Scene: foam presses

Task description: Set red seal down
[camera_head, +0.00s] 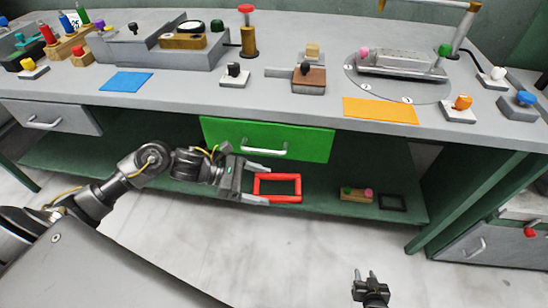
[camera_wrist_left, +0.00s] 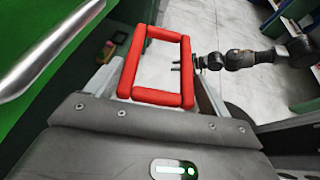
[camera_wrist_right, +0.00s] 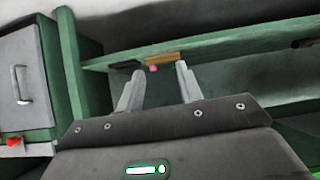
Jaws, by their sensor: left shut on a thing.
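The red seal (camera_head: 278,199) is a rectangular open frame. My left gripper (camera_head: 263,184) is shut on it and holds it in the air in front of the bench, below the green drawer. In the left wrist view the red seal (camera_wrist_left: 156,97) sits between the two fingers, its long sides running away from the palm. My right gripper (camera_head: 370,276) is low in front of the bench, apart from the seal. In the right wrist view its fingers (camera_wrist_right: 159,68) are spread with nothing between them.
The lower shelf (camera_head: 320,212) holds a wooden block (camera_head: 354,194) with knobs and a dark frame (camera_head: 392,203). On the bench top lie a blue mat (camera_head: 126,82) and an orange mat (camera_head: 380,110), both bare.

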